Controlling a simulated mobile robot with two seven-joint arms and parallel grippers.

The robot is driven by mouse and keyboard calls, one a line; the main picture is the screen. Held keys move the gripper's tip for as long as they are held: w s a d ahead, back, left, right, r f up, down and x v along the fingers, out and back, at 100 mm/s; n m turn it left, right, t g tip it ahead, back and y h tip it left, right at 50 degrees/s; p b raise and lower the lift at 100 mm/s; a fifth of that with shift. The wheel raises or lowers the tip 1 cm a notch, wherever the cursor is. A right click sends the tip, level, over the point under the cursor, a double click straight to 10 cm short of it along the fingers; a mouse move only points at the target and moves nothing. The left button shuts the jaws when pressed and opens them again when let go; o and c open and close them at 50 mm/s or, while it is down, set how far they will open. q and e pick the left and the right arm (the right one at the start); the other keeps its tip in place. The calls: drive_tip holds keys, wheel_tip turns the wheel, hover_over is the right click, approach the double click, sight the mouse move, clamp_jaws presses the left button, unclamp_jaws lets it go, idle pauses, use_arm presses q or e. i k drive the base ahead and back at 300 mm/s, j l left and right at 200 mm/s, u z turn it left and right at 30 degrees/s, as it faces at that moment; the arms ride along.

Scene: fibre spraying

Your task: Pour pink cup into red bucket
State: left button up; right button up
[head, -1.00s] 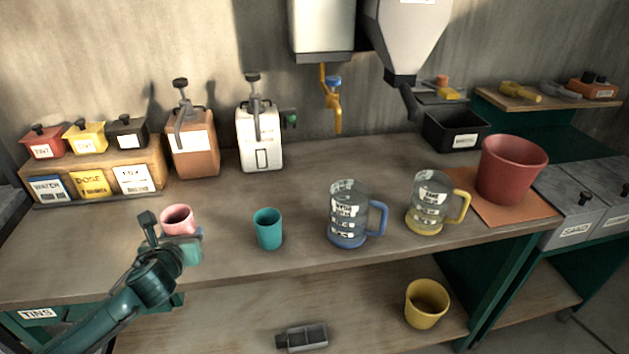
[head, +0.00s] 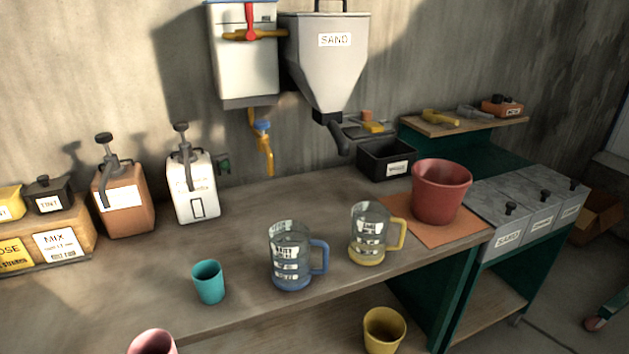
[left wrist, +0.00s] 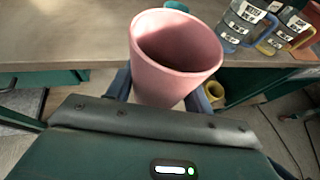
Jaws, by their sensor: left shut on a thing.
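The pink cup (head: 153,342) shows at the bottom edge of the head view, cut off by the frame. In the left wrist view the pink cup (left wrist: 165,75) is large, and its visible inside looks empty or dark. My left gripper (left wrist: 158,97) is shut on it, with a blue finger on each side. The red bucket (head: 440,192) stands upright on an orange mat (head: 459,234) at the right end of the bench, well apart from the cup. My right gripper is not in view.
A teal cup (head: 208,283), a blue-handled jug (head: 291,258) and a yellow-handled jug (head: 370,235) stand along the bench's front, between the pink cup and the bucket. A black bin (head: 386,160) is behind the bucket. A yellow bucket (head: 384,331) sits lower down.

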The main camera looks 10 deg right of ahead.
sight(439, 187)
drive_tip(key=i+l, duration=0.15)
drive_tip(key=l, duration=0.3)
drive_tip(key=i+l+z, duration=0.15)
drive_tip(key=l, duration=0.3)
drive_tip(key=i+l, duration=0.2)
drive_tip(key=l, duration=0.25)
drive_tip(key=i+l+z, duration=0.15)
drive_tip(key=l, duration=0.25)
drive_tip(key=i+l, duration=0.2)
drive_tip(key=l, duration=0.2)
drive_tip(key=i+l+z, duration=0.15)
drive_tip(key=l, duration=0.3)
drive_tip(key=i+l, duration=0.25)
drive_tip(key=l+z, duration=0.05)
drive_tip(key=l, duration=0.1)
